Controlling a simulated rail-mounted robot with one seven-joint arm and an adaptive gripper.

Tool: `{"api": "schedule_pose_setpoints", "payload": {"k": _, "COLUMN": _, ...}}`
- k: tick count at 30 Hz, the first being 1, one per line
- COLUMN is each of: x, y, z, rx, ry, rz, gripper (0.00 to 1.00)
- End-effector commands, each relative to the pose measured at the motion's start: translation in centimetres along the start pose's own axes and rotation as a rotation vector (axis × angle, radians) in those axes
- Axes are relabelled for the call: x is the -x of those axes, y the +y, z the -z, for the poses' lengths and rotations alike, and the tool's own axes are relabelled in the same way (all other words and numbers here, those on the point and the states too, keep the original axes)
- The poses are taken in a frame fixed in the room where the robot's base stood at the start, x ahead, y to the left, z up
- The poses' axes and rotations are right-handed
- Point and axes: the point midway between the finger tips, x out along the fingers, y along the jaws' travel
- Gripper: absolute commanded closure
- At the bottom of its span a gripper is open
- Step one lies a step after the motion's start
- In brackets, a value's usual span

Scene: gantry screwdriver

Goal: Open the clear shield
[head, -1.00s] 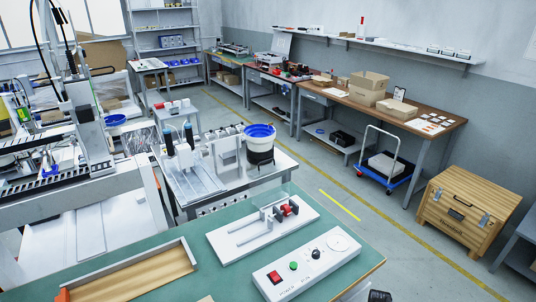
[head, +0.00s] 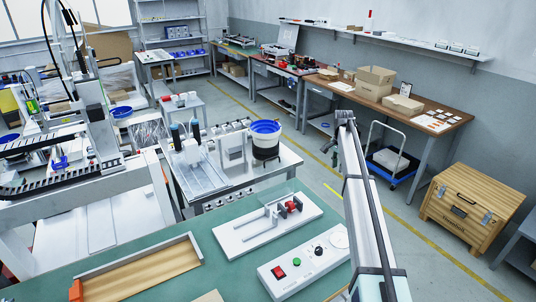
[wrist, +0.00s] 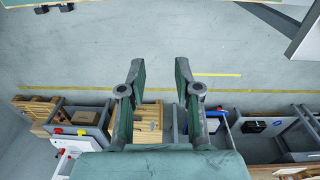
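A white fixture plate (head: 245,238) with grey rails and a red clamp-like part (head: 292,205) lies on the green table. A faint clear panel (head: 286,190) seems to stand by the red part; its edges are hard to make out, and I cannot tell its exact position. My gripper (head: 345,118) is raised at the right in the head view, beyond and to the right of the fixture, apart from it. In the wrist view my gripper (wrist: 160,66) has its two fingers spread wide with nothing between them, above the floor.
A control box (head: 303,264) with red, green and black controls sits in front of the fixture. A wood-bottomed tray (head: 140,275) lies at the left of the green table (head: 200,255). A wooden crate (head: 470,208) and a blue cart (head: 390,172) stand on the floor at right.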

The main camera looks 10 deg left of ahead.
Motion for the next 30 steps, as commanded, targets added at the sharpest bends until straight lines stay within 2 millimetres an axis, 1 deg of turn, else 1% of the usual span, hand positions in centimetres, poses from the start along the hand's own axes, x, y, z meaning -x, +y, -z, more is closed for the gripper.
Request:
{"api": "schedule_pose_setpoints", "payload": {"k": 1, "x": 3.8, "y": -4.2, "z": -2.7, "rx": 0.002, "ry": -0.002, "rz": 0.01, "gripper": 0.67}}
{"api": "schedule_pose_setpoints", "payload": {"k": 2, "x": 5.6, "y": -6.0, "z": -4.3, "rx": -0.003, "ry": -0.004, "rz": 0.015, "gripper": 0.67}}
{"api": "schedule_pose_setpoints", "payload": {"k": 3, "x": 7.9, "y": -8.1, "z": -6.5, "rx": -0.008, "ry": -0.009, "rz": 0.018, "gripper": 0.67}}
{"api": "schedule_pose_setpoints", "payload": {"k": 5, "x": 11.1, "y": -10.9, "z": -9.7, "rx": -0.018, "ry": -0.016, "rz": 0.023, "gripper": 0.67}}
{"api": "schedule_pose_setpoints", "payload": {"k": 6, "x": 13.2, "y": -12.6, "z": -11.7, "rx": -0.023, "ry": -0.02, "rz": 0.027, "gripper": 0.67}}
{"api": "schedule_pose_setpoints", "payload": {"k": 9, "x": 17.2, "y": -15.6, "z": -16.1, "rx": -0.034, "ry": -0.029, "rz": 0.031, "gripper": 0.67}}
{"api": "schedule_pose_setpoints", "payload": {"k": 12, "x": 19.9, "y": -17.3, "z": -19.1, "rx": -0.043, "ry": -0.035, "rz": 0.033, "gripper": 0.67}}
{"api": "schedule_pose_setpoints", "payload": {"k": 13, "x": 20.4, "y": -17.6, "z": -19.7, "rx": -0.045, "ry": -0.037, "rz": 0.032, "gripper": 0.67}}
{"api": "schedule_pose_setpoints", "payload": {"k": 16, "x": 21.3, "y": -18.1, "z": -21.0, "rx": -0.049, "ry": -0.04, "rz": 0.032, "gripper": 0.67}}
{"api": "schedule_pose_setpoints", "payload": {"k": 20, "x": 20.7, "y": -18.2, "z": -21.3, "rx": -0.051, "ry": -0.041, "rz": 0.031, "gripper": 0.67}}
{"api": "schedule_pose_setpoints", "payload": {"k": 23, "x": 19.6, "y": -18.2, "z": -21.4, "rx": -0.05, "ry": -0.041, "rz": 0.032, "gripper": 0.67}}
{"api": "schedule_pose_setpoints", "payload": {"k": 26, "x": 17.9, "y": -18.2, "z": -21.4, "rx": -0.05, "ry": -0.042, "rz": 0.03, "gripper": 0.67}}
{"api": "schedule_pose_setpoints", "payload": {"k": 30, "x": 15.2, "y": -18.2, "z": -21.5, "rx": -0.049, "ry": -0.042, "rz": 0.03, "gripper": 0.67}}
